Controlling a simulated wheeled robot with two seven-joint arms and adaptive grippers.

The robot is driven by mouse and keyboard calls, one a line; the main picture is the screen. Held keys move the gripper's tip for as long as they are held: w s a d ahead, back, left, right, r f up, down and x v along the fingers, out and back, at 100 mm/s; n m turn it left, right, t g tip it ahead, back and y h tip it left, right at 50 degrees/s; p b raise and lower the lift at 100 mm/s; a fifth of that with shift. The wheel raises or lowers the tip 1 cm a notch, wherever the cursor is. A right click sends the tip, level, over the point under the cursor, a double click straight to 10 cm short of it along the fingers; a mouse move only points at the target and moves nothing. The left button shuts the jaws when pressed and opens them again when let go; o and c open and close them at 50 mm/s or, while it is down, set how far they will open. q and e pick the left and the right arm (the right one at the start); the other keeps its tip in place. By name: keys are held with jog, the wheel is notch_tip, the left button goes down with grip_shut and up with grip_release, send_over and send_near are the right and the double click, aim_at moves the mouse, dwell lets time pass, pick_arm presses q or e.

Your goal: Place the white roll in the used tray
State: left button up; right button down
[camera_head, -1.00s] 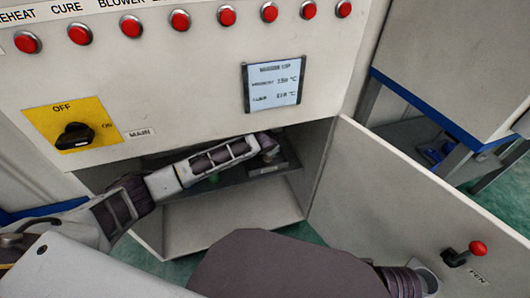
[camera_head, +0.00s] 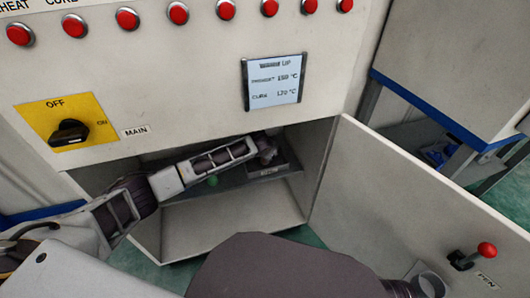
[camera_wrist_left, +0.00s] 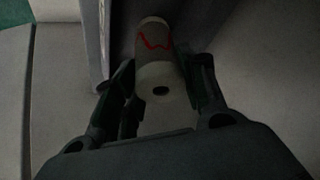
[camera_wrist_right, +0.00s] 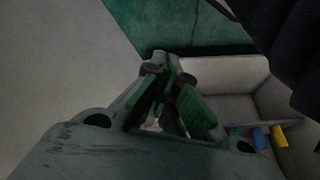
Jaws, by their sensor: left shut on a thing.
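My left gripper (camera_head: 267,152) reaches into the open lower compartment of the cabinet, over the shelf (camera_head: 228,188). In the left wrist view, its fingers (camera_wrist_left: 163,85) are shut on a pale white roll (camera_wrist_left: 155,68) with a red scrawl on its side. A dark hole shows at the roll's near end. The roll is hard to make out in the head view. A small dark tray-like piece (camera_head: 282,168) with an unreadable label lies on the shelf under the gripper; I cannot tell whether it is the used tray. My right gripper (camera_wrist_right: 168,75) looks shut and empty.
The cabinet door (camera_head: 400,190) stands open at the right, with a red-knobbed lever (camera_head: 487,249). A small green thing (camera_head: 213,181) is on the shelf by my left arm. A pale bin (camera_wrist_right: 225,68), with blue and yellow pieces near it, shows in the right wrist view.

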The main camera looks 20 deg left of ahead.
pick_arm(q)
jog(key=shift+w+a+f, duration=0.1)
jog(key=shift+f, duration=0.35)
jog(key=shift+w+a+b, duration=0.15)
jog(key=shift+w+b, duration=0.1)
jog(key=shift+b, duration=0.05)
jog(key=shift+w+a+g+h+b, duration=0.4)
jog(key=shift+w+g+h+b, duration=0.15)
jog(key=shift+g, duration=0.35)
jog(key=shift+w+a+r+n+g+h+b, duration=0.2)
jog(key=shift+w+a+n+g+h+b, duration=0.15)
jog(key=shift+g+h+b, duration=0.4)
jog(key=shift+f, duration=0.8)
pick_arm(e)
notch_tip(320, 180, down, 8)
jog(key=a+t+y, duration=0.1)
jog(key=a, duration=0.1)
jog(key=shift+w+f+m+t, duration=0.15)
jog(key=shift+w+m+t, duration=0.1)
jog(key=shift+m+t, duration=0.05)
pick_arm(q)
jog(key=o, duration=1.1)
jog(key=shift+f, duration=0.1)
jog(key=shift+c, duration=0.2)
